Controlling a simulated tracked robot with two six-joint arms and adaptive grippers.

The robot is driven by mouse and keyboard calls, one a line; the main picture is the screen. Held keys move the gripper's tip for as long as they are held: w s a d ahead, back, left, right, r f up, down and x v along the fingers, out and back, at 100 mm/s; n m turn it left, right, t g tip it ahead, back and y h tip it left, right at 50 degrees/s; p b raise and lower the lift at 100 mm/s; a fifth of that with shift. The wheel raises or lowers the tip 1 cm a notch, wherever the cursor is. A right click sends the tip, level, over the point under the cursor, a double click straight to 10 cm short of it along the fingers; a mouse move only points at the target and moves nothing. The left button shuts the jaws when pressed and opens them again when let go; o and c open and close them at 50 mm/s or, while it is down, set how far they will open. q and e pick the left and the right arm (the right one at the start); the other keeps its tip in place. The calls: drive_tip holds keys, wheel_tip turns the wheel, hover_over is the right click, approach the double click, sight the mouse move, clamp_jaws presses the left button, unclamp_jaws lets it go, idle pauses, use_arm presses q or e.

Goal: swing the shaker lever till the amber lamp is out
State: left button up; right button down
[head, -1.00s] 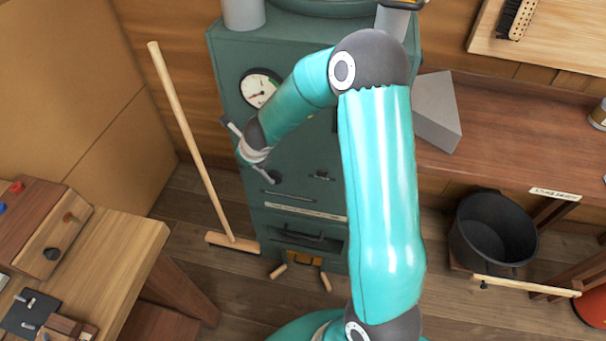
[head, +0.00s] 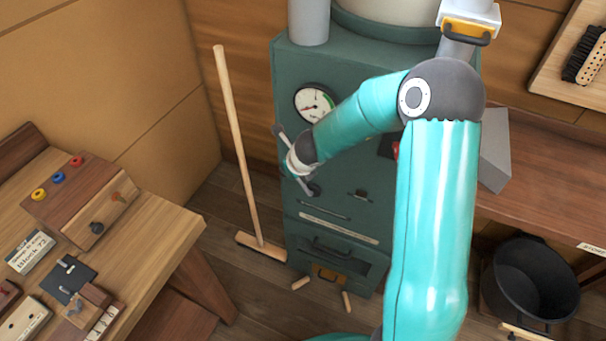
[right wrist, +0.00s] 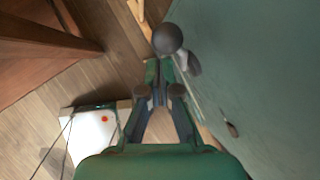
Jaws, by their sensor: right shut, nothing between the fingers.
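The green shaker cabinet (head: 335,190) has a round white dial on its front. In the right wrist view, a dark ball knob (right wrist: 168,38), which looks like the lever's end, stands close to the cabinet side (right wrist: 245,70). My right gripper (right wrist: 160,78) is shut and empty just short of this knob; I cannot tell whether they touch. In the head view my right arm crosses in front of the cabinet and hides part of its front, and its gripper is mostly hidden behind the wrist. I cannot make out the amber lamp. My left gripper is not in view.
A broom (head: 240,150) stands left of the cabinet. A wooden workbench (head: 150,225) with blocks is at the left. A black bucket (head: 530,280) stands on the right below a brown bench (head: 535,170). Short wooden pieces (head: 301,283) lie on the floor before the cabinet.

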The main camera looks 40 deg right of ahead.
drive_tip(key=s+a+r+p, duration=0.2)
drive_tip(key=r+p, duration=0.3)
drive_tip(key=r, duration=0.5)
drive_tip(key=shift+s+a, duration=0.4)
drive_tip(key=shift+a, duration=0.15)
